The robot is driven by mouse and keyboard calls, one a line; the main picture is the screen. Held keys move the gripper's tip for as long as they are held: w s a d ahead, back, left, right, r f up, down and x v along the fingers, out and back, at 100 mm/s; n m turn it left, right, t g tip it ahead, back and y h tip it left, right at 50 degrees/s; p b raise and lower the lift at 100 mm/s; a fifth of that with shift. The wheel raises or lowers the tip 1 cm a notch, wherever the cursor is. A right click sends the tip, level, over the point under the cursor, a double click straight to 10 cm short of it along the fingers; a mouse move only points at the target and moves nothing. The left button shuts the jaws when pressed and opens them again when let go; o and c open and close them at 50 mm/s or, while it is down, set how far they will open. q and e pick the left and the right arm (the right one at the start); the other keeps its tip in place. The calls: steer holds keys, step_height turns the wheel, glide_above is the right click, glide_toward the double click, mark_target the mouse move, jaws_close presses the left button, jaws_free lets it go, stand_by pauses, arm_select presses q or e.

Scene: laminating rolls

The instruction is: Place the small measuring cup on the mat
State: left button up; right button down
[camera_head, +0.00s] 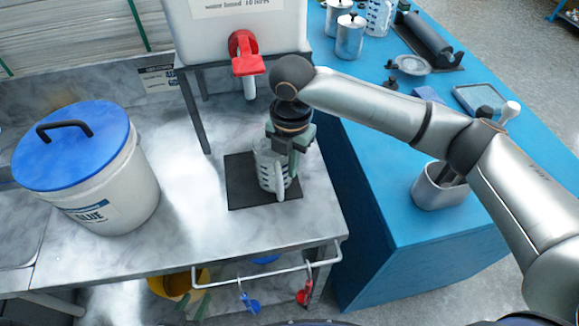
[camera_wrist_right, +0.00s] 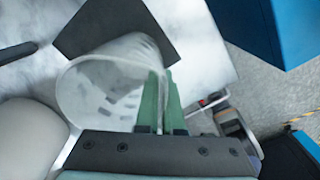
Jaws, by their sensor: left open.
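The small measuring cup (camera_head: 269,168) is clear with markings and appears upright over the dark mat (camera_head: 238,192) on the marbled bench. I cannot tell whether its base touches the mat. My right gripper (camera_head: 293,165) comes down at the cup's right side, its green fingers close together on the cup's edge or handle. In the right wrist view the cup (camera_wrist_right: 105,85) lies against the fingers (camera_wrist_right: 160,100), with the mat (camera_wrist_right: 118,28) beyond it. The exact grip point is partly hidden. My left gripper (camera_head: 193,306) shows only green fingertips, apart and empty, low below the bench front.
A white tank with a red tap (camera_head: 245,55) stands just behind the mat. A blue-lidded bucket (camera_head: 85,165) stands to the left. A white rail (camera_head: 270,272) runs along the bench front. The blue table (camera_head: 385,220) on the right holds a metal container (camera_head: 437,190) and another measuring jug (camera_head: 378,17).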

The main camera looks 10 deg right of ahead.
steer(key=shift+f, duration=0.65)
steer(key=shift+f, duration=0.1)
steer(key=c, duration=1)
jaws_free()
steer(key=shift+c, duration=0.2)
step_height(320, 180, up, 12)
steer(key=shift+s+d, duration=0.1)
steer(key=shift+s, duration=0.05)
